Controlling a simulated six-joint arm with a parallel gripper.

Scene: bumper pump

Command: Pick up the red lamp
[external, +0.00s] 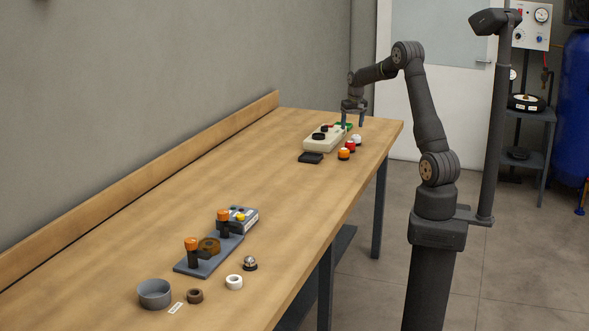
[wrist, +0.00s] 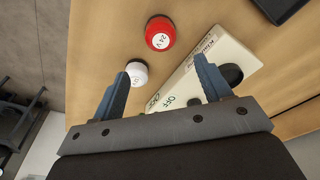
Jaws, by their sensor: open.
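The red lamp (wrist: 159,32), a round cap marked 24V, stands on the bench near the top middle of the wrist view. My gripper (wrist: 162,72) is open and empty, pointing down over the far end of the bench. The red lamp lies beyond its fingertips in the wrist view. The white lamp (wrist: 137,72) shows just inside the left finger. In the external view my gripper (external: 353,122) is above and behind the lamps.
A cream control box (external: 325,138) with black knobs stands left of the lamps; part of it shows between and behind my fingers. A black block (external: 311,158) lies in front of it. Grey fixtures, rings and a round bowl (external: 155,293) stand at the near end. The bench middle is clear.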

